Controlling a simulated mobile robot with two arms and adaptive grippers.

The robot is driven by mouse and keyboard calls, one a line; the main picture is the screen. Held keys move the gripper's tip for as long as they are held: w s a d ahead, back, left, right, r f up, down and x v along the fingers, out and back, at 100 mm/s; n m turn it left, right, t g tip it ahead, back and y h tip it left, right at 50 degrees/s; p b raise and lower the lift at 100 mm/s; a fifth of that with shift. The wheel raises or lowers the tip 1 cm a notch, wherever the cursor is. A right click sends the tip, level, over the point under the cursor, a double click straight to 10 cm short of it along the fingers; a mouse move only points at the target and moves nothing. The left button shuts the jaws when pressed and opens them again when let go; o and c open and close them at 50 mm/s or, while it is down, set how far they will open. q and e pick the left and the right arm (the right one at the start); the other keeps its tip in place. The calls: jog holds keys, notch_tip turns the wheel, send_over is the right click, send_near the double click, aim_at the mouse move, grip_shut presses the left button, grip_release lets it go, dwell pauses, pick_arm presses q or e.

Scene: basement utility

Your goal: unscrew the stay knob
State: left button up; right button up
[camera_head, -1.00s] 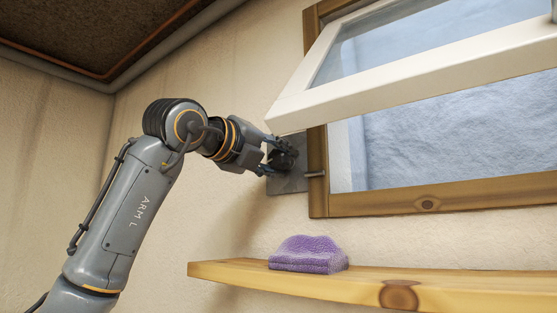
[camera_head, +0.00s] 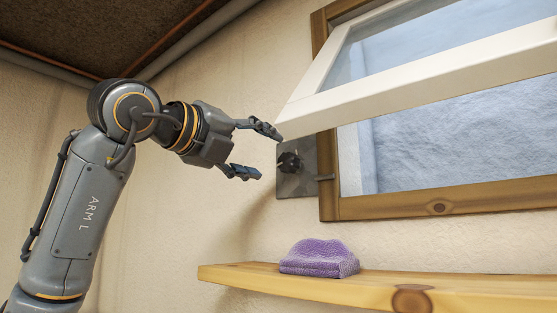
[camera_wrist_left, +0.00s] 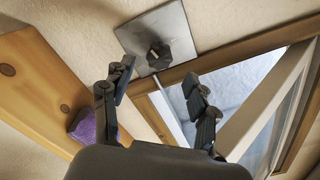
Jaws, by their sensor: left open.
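The stay knob (camera_head: 289,162) is a black lobed knob on a grey metal plate (camera_head: 297,185) fixed to the wall, left of the wooden window frame. It also shows in the left wrist view (camera_wrist_left: 159,56), ahead of the fingertips. A thin metal rod (camera_head: 325,177) runs from the plate area toward the window frame. My left gripper (camera_head: 262,153) is open and empty, to the left of the knob and apart from it. In the left wrist view its two fingers (camera_wrist_left: 158,77) are spread wide. My right gripper is not in view.
The white window sash (camera_head: 420,75) is tilted open above and right of the knob, its lower corner close to my upper finger. A wooden shelf (camera_head: 370,287) runs below, with a folded purple cloth (camera_head: 319,258) on it. The wall left of the plate is clear.

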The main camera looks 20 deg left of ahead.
pick_arm(q)
jog(key=v, duration=0.4)
jog(key=shift+f, duration=0.1)
dwell(0.5)
